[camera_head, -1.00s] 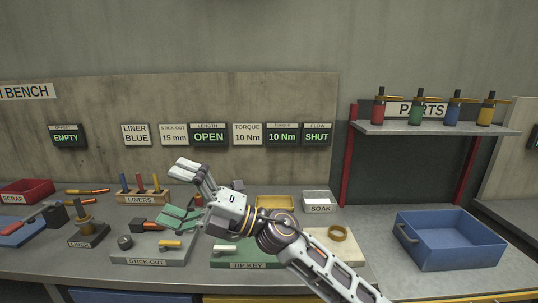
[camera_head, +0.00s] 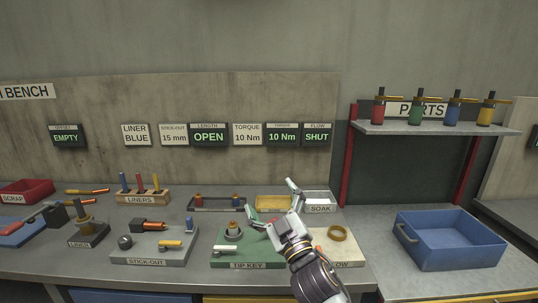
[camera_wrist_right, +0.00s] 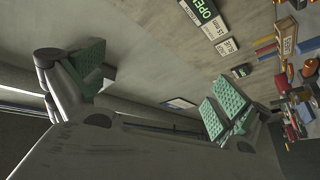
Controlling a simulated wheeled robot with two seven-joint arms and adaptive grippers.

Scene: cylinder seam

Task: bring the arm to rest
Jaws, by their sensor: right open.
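My right gripper (camera_head: 275,207) is open and empty in the head view, over the bench between the green tip key plate and the soak tray. Its arm comes in from the lower right. In the right wrist view its two fingers with green pads (camera_wrist_right: 155,85) stand wide apart with nothing between them. My left gripper does not show in the head view.
A blue bin (camera_head: 450,240) stands right. Parts bottles line the shelf (camera_head: 430,128).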

